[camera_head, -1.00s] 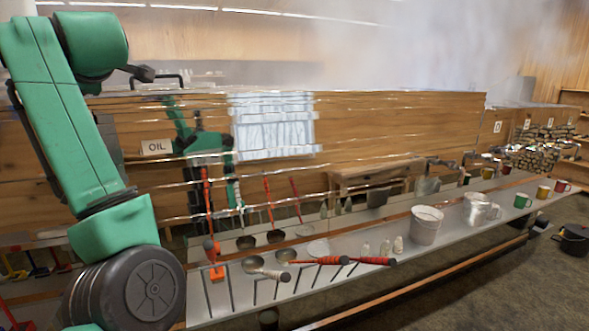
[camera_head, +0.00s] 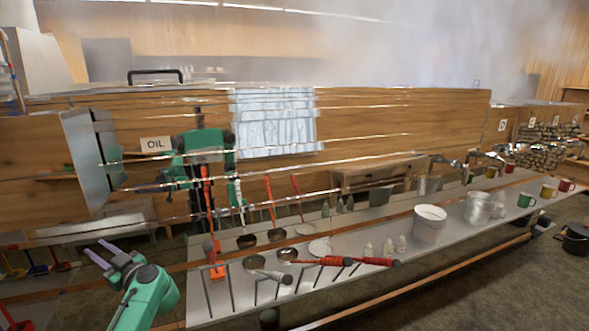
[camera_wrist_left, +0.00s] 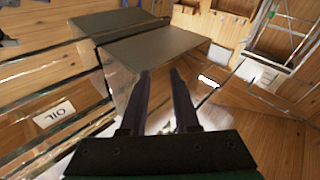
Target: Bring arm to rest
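My left gripper (camera_head: 96,249) shows at the lower left of the head view, on its green wrist, low in front of the shelf and left of the steel bench (camera_head: 205,312). Its two dark fingers stand apart with nothing between them. In the left wrist view the gripper (camera_wrist_left: 161,72) also shows empty, with a clear gap between the fingers. A grey box-like metal block (camera_wrist_left: 155,55) lies beyond the fingertips in that view. My right gripper is in neither view.
The bench holds ladles with red handles (camera_head: 378,262), small bottles (camera_head: 388,246), a white bucket (camera_head: 430,222) and mugs (camera_head: 526,200). A shiny panel with an OIL sign (camera_head: 155,144) stands behind it, mirroring my body. A black pot (camera_head: 577,240) is on the floor at right.

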